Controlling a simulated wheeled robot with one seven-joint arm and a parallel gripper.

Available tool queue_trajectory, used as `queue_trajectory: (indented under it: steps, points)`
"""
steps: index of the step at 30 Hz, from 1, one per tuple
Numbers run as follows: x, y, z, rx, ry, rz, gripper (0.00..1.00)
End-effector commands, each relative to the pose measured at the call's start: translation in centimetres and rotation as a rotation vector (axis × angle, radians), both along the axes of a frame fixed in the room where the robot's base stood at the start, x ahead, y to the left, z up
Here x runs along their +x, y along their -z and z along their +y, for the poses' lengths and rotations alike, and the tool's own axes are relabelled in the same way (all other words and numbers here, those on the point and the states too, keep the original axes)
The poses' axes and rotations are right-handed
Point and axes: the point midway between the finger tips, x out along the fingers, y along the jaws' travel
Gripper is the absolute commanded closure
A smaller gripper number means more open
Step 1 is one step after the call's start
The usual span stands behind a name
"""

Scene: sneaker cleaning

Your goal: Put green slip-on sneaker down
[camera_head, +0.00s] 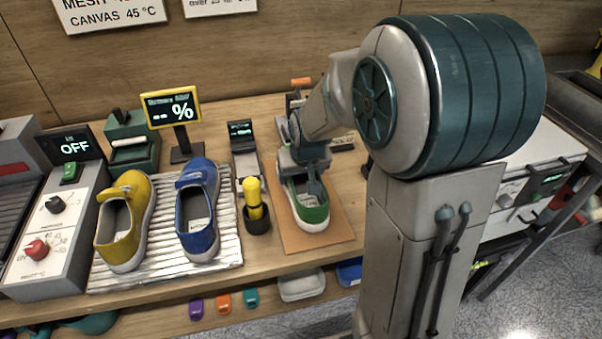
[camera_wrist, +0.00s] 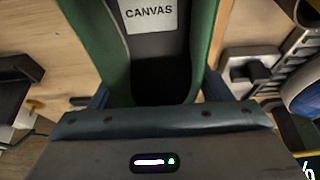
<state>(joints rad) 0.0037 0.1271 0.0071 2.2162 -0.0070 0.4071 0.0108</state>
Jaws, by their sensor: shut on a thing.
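The green slip-on sneaker (camera_head: 311,210) is at the tan mat (camera_head: 331,239) on the bench, toe pointing to the front. I cannot tell whether its sole touches the mat. My gripper (camera_head: 306,172) is at the heel end of the sneaker, shut on it. In the wrist view the green sneaker (camera_wrist: 203,30) fills the middle, with a white CANVAS label on its insole. Its heel sits between the jaws of my gripper (camera_wrist: 160,98). My gripper and arm hide part of the heel.
A yellow sneaker (camera_head: 125,222) and a blue sneaker (camera_head: 197,212) stand on a ribbed white tray (camera_head: 220,262) to the left. A yellow-handled tool stands in a dark cup (camera_head: 257,220) beside the mat. A percent display (camera_head: 171,108) stands behind. The mat's front right is bare.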

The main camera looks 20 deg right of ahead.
Motion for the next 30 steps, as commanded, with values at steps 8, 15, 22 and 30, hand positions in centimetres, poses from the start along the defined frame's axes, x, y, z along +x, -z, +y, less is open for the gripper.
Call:
queue_trajectory:
  steps: [8, 15, 22, 30]
  points:
    - [0.0, 0.1, 0.0, 0.0, 0.0, -0.003, 0.61]
    - [0.0, 0.3, 0.0, 0.0, 0.0, -0.002, 0.06]
    - [0.0, 0.2, 0.0, 0.0, 0.0, -0.002, 0.06]
    - [-0.9, -2.6, 0.0, 0.0, 0.0, -0.007, 0.06]
